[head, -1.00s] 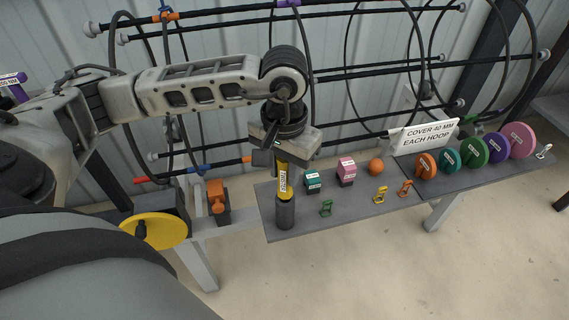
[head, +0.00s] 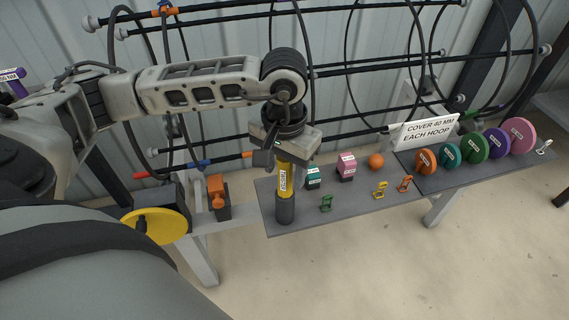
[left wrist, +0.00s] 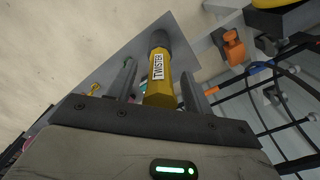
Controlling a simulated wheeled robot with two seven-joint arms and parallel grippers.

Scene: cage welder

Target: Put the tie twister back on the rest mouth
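The tie twister (head: 285,183) is a yellow stick labelled TWISTER. It stands about upright at the left end of the grey shelf (head: 330,216), its lower end in a dark cylinder (head: 285,210). I cannot tell whether that cylinder is the rest mouth or part of the tool. My left gripper (head: 283,160) points down over its top. In the left wrist view the twister (left wrist: 160,85) lies between the fingers of my left gripper (left wrist: 160,70), with a gap visible on each side. The twister's top is hidden in the head view. My right gripper is not in view.
Teal (head: 312,178) and pink (head: 346,166) blocks, an orange ball (head: 376,161) and small clips stand right of the twister. Coloured discs (head: 475,147) and a sign (head: 428,133) are farther right. A wire cage (head: 380,68) stands behind. A yellow wheel (head: 160,227) is at left.

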